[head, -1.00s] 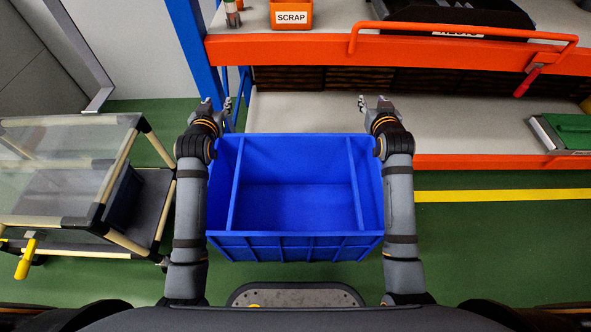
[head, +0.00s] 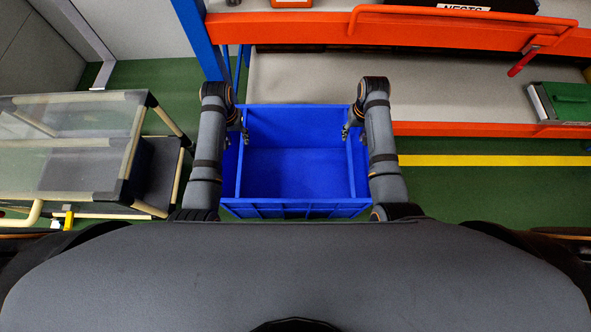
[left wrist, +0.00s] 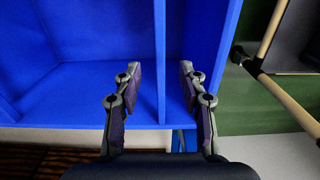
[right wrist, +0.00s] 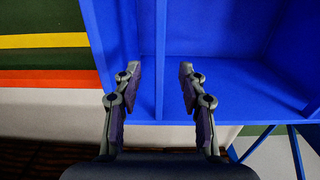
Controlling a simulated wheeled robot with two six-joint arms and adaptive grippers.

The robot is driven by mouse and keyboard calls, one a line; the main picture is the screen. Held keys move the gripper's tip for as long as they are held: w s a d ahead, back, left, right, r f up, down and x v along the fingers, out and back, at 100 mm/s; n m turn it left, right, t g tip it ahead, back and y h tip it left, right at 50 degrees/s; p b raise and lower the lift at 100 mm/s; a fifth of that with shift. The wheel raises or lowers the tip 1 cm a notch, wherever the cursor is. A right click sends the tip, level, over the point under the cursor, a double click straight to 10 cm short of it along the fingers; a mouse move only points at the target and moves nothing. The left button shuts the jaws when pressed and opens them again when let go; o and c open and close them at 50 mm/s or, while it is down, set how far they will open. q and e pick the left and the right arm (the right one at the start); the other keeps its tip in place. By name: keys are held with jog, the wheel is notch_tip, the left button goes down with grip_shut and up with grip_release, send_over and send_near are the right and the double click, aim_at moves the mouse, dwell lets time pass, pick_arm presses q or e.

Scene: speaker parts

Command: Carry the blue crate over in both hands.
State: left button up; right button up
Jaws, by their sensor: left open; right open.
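The blue crate (head: 295,170) is in the middle of the head view, empty, with an upright inner divider near its left end and another near its right end. My left gripper (head: 240,130) points down at the crate's left end. In the left wrist view it is open (left wrist: 159,72), with one finger on each side of a blue divider (left wrist: 160,45). My right gripper (head: 349,131) points down at the right end. In the right wrist view it is open (right wrist: 160,72), its fingers on either side of the other divider (right wrist: 160,45). I cannot tell whether the fingers touch them.
An orange-edged shelf rack (head: 430,32) stands beyond the crate, with a blue post (head: 201,40) at its left. A tube-frame cart (head: 80,150) with clear panels is close on the left. A green case (head: 568,103) lies at the right. Green floor (head: 480,195) is open on the right.

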aim_at(241, 148)
pick_arm(q)
notch_tip(241, 148, down, 8)
jog(key=shift+f, duration=0.1)
pick_arm(e)
notch_tip(241, 148, down, 8)
jog(key=shift+f, duration=0.1)
pick_arm(q)
grip_shut()
pick_arm(e)
grip_shut()
